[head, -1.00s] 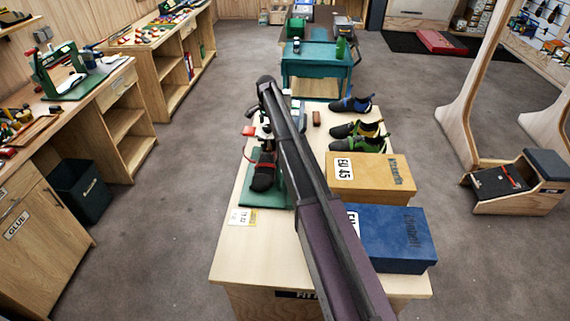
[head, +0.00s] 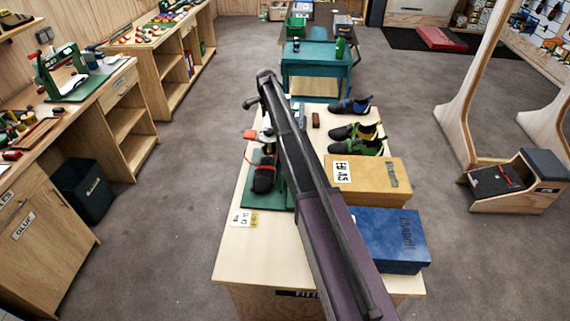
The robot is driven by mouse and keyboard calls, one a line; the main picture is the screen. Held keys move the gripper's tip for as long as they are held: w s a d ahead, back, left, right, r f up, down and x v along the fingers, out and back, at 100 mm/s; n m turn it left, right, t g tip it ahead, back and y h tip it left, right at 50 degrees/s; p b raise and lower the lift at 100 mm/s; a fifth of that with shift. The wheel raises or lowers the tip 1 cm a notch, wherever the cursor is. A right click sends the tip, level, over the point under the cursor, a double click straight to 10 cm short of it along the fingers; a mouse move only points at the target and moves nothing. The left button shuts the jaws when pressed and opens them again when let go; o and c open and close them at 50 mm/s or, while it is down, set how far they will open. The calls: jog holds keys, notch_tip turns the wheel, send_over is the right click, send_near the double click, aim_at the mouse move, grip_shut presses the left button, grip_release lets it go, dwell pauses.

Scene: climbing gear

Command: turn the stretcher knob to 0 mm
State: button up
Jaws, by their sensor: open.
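The stretcher stands at the left side of the pale bench. Its green base (head: 250,197) carries a dark shoe (head: 264,178) with a red band. A small red piece (head: 250,134) shows beyond the shoe; I cannot tell what it belongs to. The stretcher knob and its scale cannot be made out; my arm covers the stretcher's right part. My gripper (head: 250,103) shows only as a small dark shape at the arm's far end, above and beyond the stretcher. It appears apart from the stretcher, open, with nothing visible in it; its fingers are not clear.
An ochre shoe box (head: 370,180) and a blue box (head: 400,240) stand on the bench's right side. Several climbing shoes (head: 355,133) lie behind them. A label card (head: 243,218) lies before the stretcher. A teal cart (head: 316,60) stands beyond; the bench's front left (head: 245,255) is clear.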

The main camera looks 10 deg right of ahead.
aim_at(269, 130)
jog(key=shift+r+p, duration=4.25)
jog(key=shift+r, duration=0.3)
jog(key=s+f+n+b, duration=0.4)
jog(key=s+n, duration=0.1)
jog(key=s, duration=1)
jog(key=s+f+n+b, duration=0.4)
jog(key=s+n, duration=0.1)
jog(key=s, duration=1)
jog(key=shift+s+f, duration=0.15)
jog(key=shift+s, duration=0.25)
jog(key=shift+a, duration=0.1)
jog(key=s+f+n+b, duration=0.3)
jog(key=s+n+b, duration=0.1)
jog(key=s, duration=1)
jog(key=shift+s+f+n, duration=0.3)
jog(key=shift+f+n, duration=0.05)
jog(key=shift+n, duration=0.05)
